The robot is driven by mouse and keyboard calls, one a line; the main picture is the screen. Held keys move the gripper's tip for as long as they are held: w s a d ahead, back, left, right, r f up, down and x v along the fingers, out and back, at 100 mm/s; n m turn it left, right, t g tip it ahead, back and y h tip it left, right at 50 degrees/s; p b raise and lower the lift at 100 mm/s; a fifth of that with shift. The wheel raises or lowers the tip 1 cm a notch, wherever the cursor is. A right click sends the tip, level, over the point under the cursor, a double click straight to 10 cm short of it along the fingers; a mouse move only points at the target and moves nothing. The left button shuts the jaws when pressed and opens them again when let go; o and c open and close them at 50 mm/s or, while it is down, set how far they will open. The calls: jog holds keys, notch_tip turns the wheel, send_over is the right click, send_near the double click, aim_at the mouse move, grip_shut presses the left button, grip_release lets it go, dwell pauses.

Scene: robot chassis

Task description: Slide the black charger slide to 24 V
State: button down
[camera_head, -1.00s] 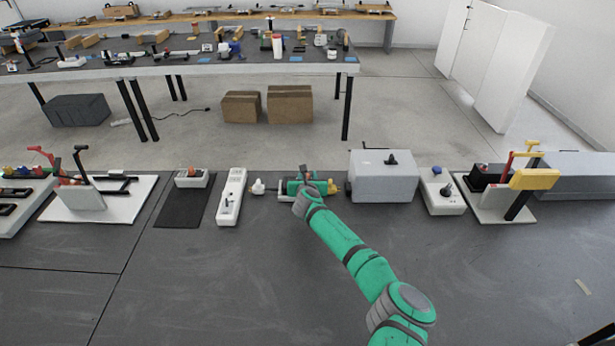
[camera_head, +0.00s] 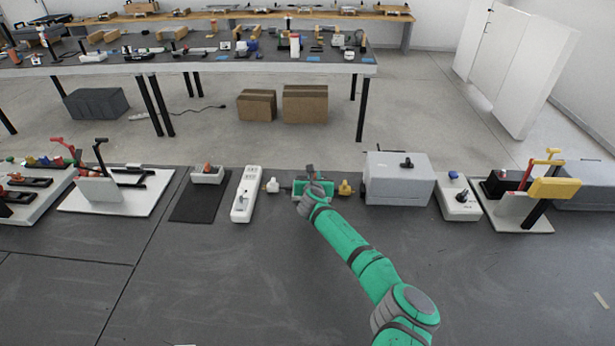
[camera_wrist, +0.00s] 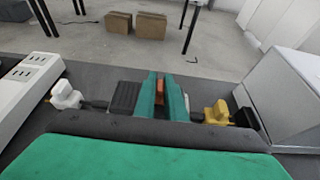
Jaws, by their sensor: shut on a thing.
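The black charger (camera_wrist: 125,97) shows in the wrist view as a dark ridged block, between a white plug (camera_wrist: 65,95) on the left and a yellow plug (camera_wrist: 217,112) on the right. My gripper (camera_wrist: 165,95) has its two green fingers close together over the charger, just right of the ridged part. They are shut on a small orange-red slide knob (camera_wrist: 160,92) that shows between them. In the head view my gripper (camera_head: 312,181) covers most of the charger. The voltage marks are hidden or too small to read.
A white power strip (camera_head: 246,194) stands to the left. A grey box (camera_head: 398,185) with a black knob stands close on the right, beyond the yellow plug. The dark bench (camera_head: 230,285) is clear in front, apart from my arm.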

jog(key=shift+a, duration=0.1)
jog(key=c, duration=1.8)
grip_release()
jog(key=shift+s, duration=0.1)
jog(key=v, duration=1)
jog(key=shift+s+r, duration=0.15)
jog(key=shift+s, duration=0.15)
jog(key=shift+w, duration=0.1)
